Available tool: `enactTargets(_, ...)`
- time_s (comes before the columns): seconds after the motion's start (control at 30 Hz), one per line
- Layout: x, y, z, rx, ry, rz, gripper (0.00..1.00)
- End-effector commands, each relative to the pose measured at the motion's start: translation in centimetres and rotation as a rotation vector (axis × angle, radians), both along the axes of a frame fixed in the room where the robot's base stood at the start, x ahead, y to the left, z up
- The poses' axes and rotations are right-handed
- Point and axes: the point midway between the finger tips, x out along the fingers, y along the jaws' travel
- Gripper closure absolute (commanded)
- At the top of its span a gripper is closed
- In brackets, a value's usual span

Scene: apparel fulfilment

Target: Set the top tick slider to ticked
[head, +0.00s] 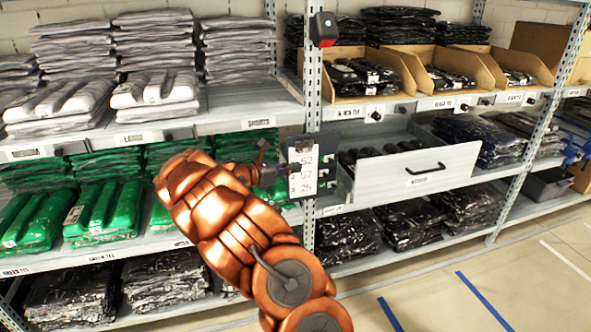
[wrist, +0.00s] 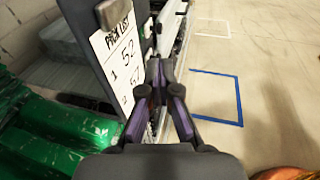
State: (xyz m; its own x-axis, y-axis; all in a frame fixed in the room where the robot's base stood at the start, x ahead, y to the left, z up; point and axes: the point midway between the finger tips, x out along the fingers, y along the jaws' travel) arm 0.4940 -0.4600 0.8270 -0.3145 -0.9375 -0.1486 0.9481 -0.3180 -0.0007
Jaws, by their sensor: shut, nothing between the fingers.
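The dark pick list board (head: 292,152) hangs on the rack upright, with a white sheet (head: 301,178) of handwritten numbers. Small dark tick sliders stand along its right edge; the top tick slider (head: 328,158) is the highest, and its setting is too small to read. In the wrist view the sheet (wrist: 117,60) is at the upper left, with dark knobs beyond its right edge. My gripper (head: 264,150) is left of the board in the head view. In the wrist view my gripper (wrist: 159,68) is shut and empty, its fingertips just right of the sheet; contact is unclear.
A white open drawer (head: 435,172) juts out right of the board. A red-and-black device (head: 323,29) is on the upright above. Green packs (head: 103,213) fill the shelf at left. Open floor (wrist: 265,115) lies to the right in the wrist view.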

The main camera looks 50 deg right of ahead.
Motion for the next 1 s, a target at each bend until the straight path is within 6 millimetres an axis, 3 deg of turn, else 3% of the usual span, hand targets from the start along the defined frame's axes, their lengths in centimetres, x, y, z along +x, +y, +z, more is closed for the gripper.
enactTargets(0.53, -3.1, -8.7, -1.5, 0.001, 0.0, -0.003, 1.0)
enactTargets(0.73, -3.5, -10.2, -1.7, 0.001, 0.0, -0.002, 1.0)
enactTargets(1.0, -3.6, -10.5, -1.7, 0.0, -0.001, -0.001, 1.0)
